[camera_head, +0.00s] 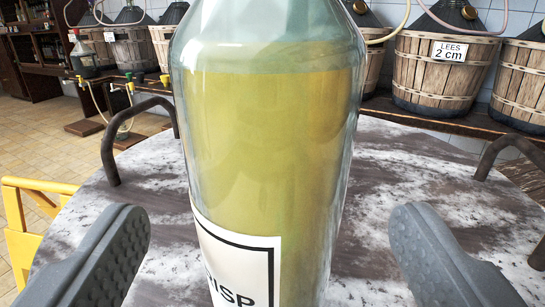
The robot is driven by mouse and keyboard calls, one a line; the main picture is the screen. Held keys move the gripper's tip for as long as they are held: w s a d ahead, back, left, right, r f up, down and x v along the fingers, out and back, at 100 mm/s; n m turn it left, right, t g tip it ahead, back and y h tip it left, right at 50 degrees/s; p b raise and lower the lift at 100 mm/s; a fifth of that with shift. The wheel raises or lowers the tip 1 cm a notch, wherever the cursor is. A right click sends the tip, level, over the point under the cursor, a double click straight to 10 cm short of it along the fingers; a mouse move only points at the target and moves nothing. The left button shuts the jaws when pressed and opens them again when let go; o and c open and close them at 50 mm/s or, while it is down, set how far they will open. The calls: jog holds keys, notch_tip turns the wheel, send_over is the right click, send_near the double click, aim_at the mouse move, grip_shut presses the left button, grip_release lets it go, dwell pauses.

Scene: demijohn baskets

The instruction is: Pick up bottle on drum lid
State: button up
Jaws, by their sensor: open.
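A large glass bottle (270,140) with yellow-green liquid stands upright close in front of the camera. It has a white label with a black border, partly cut off by the bottom edge, reading "ISP" in part. Its top is cut off by the upper edge. It stands over the round grey and white mottled drum lid (385,215); its base is out of view. My gripper (268,245) is open, one grey finger on each side of the bottle, with a gap on both sides. Neither finger appears to touch it.
Dark bent handles (110,140) rise from the lid at left and right. A yellow wooden chair or frame (22,235) is at lower left. Demijohn baskets (440,75), one labelled "LEES 2 cm", line a shelf behind. Tiled floor lies left.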

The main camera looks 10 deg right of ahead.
aim_at(269, 169)
jog(key=shift+w+d+b, duration=0.2)
jog(key=shift+w+b, duration=0.05)
jog(key=shift+w, duration=0.8)
jog(key=shift+w+d+b, duration=0.2)
jog(key=shift+w+b, duration=0.1)
jog(key=shift+w, duration=0.8)
jog(key=shift+w+d+b, duration=0.2)
jog(key=shift+w+b, duration=0.05)
jog(key=shift+w, duration=0.8)
jog(key=shift+c, duration=0.4)
jog(key=c, duration=1.5)
